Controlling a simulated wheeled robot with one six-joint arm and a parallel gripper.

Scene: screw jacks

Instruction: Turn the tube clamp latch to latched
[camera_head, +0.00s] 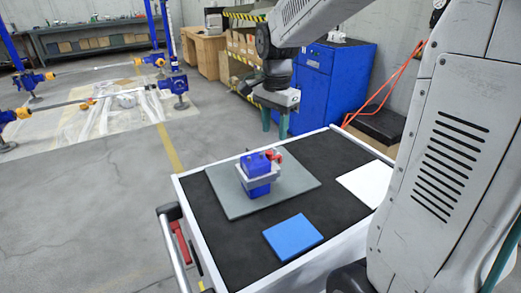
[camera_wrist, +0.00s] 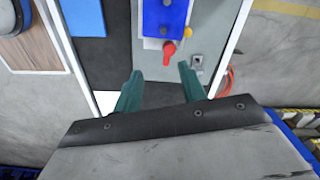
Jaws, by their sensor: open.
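The tube clamp is a blue block (camera_head: 258,185) with a light grey collar (camera_head: 268,175) around it, upright on a grey plate (camera_head: 232,203). Its red latch handle (camera_head: 274,155) is at the upper right of the block. In the wrist view the red latch (camera_wrist: 169,50) lies just beyond the fingertips, beside the blue block (camera_wrist: 165,14); yellow knobs show near it. My gripper (camera_head: 275,122) is open and empty, teal fingers pointing down, above and behind the clamp. In the wrist view its fingers (camera_wrist: 160,72) are spread apart. I cannot tell whether the latch is latched.
The plate lies on a black-topped cart (camera_head: 225,255) with white edges. A flat blue pad (camera_head: 293,237) and a white sheet (camera_head: 367,184) lie on it. A blue cabinet (camera_head: 335,85) stands behind. Several blue screw jacks (camera_head: 174,85) stand on the floor at left.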

